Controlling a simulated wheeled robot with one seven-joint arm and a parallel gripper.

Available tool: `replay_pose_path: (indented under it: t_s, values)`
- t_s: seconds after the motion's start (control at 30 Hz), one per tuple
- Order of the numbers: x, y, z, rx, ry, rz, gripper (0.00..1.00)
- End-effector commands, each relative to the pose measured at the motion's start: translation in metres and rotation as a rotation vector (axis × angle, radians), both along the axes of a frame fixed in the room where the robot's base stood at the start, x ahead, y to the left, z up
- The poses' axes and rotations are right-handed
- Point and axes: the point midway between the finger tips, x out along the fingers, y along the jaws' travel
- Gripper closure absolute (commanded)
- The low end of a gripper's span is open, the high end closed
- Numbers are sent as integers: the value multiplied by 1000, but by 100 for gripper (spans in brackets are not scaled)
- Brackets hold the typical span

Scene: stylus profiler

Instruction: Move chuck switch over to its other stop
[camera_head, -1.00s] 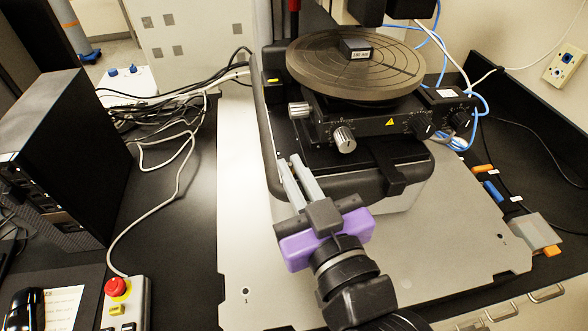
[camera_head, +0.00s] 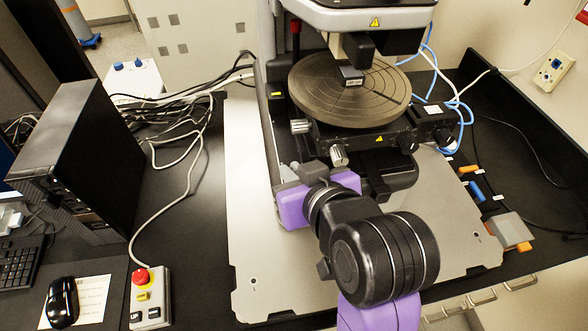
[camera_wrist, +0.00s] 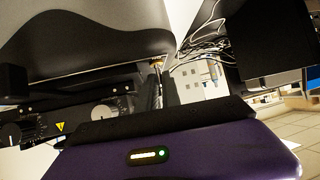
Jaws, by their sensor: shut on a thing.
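The profiler's round dark chuck (camera_head: 350,95) sits on a black stage with silver knobs (camera_head: 339,155) and a yellow warning label. My gripper (camera_head: 290,176), with its purple body, is low at the stage's front left, close against the instrument. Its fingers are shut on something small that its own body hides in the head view. I cannot make out the chuck switch itself in either view; it appears to be behind the gripper. The wrist view shows the purple gripper body (camera_wrist: 175,150) close up, with a stage knob (camera_wrist: 102,112) at left.
The measuring head (camera_head: 355,15) overhangs the chuck. A small labelled block (camera_head: 351,75) lies on the chuck. Cables run at the back left. A black computer (camera_head: 85,160) and an emergency-stop box (camera_head: 150,300) stand left. The grey base plate (camera_head: 255,235) is bare in front.

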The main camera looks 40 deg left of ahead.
Motion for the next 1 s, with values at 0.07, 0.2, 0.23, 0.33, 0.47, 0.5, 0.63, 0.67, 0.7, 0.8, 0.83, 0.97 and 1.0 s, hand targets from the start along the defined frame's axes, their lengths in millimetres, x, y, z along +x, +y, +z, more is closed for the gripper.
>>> replay_pose_path:
  t_s: [0.07,0.2,0.23,0.33,0.47,0.5,0.63,0.67,0.7,0.8,0.83,0.97,1.0]
  values:
    - [3,2,3,-42,33,-1,100]
    - [5,4,3,-111,93,-2,100]
    - [6,5,3,-123,102,-2,100]
    - [6,6,3,-158,134,-1,100]
    - [7,7,3,-189,160,-1,100]
    - [7,7,2,-196,167,-1,100]
    - [7,8,2,-209,179,-1,100]
    - [7,8,2,-211,181,-1,100]
    - [7,8,2,-213,182,-1,100]
    - [7,8,2,-215,183,-1,100]
    - [7,8,2,-215,183,-1,100]
    - [7,8,2,-214,183,-1,100]
    - [7,8,2,-214,183,-1,100]
